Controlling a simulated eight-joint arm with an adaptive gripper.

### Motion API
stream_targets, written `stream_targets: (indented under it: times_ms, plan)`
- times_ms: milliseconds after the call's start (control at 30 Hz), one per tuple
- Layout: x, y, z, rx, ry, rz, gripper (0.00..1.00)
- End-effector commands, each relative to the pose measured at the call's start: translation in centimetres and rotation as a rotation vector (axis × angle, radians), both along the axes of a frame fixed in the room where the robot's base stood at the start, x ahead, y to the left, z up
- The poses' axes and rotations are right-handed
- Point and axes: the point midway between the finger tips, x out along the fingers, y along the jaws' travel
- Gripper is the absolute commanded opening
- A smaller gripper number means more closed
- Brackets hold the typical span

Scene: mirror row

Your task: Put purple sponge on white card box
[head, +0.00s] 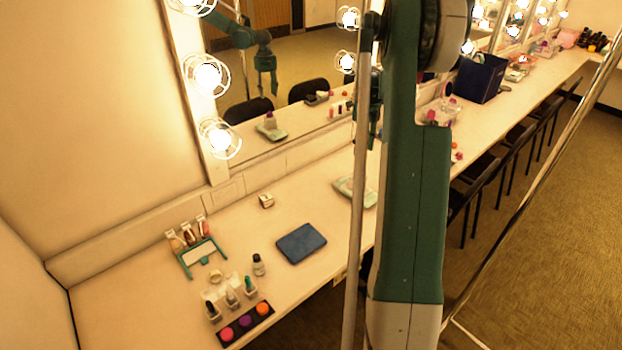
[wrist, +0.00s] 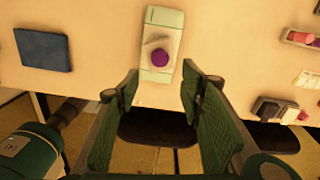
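A round purple thing (wrist: 160,57), perhaps the purple sponge, is on a pale green and white flat pack (wrist: 164,20) in the wrist view. In the head view the pack (head: 370,196) is partly hidden by a pole and my arm; its reflection shows a purple thing on top. A small whitish box (head: 266,200), possibly the white card box, stands near the mirror in the head view; I cannot identify it surely. My gripper (wrist: 160,76) is open and empty, its fingers spread on the near side of the purple thing. My arm hides the gripper in the head view.
A dark blue flat pad (head: 301,243) lies on the counter (head: 240,225), also in the wrist view (wrist: 43,49). Small bottles (head: 232,298) and a palette (head: 245,323) stand front left. Chairs (head: 490,175) line the counter's front edge. A dark blue bin (head: 481,78) stands farther back.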

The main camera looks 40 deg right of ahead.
Motion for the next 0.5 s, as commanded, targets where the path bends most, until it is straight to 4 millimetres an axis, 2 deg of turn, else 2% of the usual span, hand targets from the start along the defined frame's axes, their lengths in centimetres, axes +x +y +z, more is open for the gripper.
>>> stream_targets:
  times_ms: [267, 367, 500]
  plan:
    - [0.4, 1.3, 1.0, -0.007, -0.007, 0.046, 0.38]
    - [0.8, 2.8, 2.1, -0.014, -0.013, 0.097, 0.38]
    - [1.5, 5.7, 4.3, -0.031, -0.029, 0.203, 0.38]
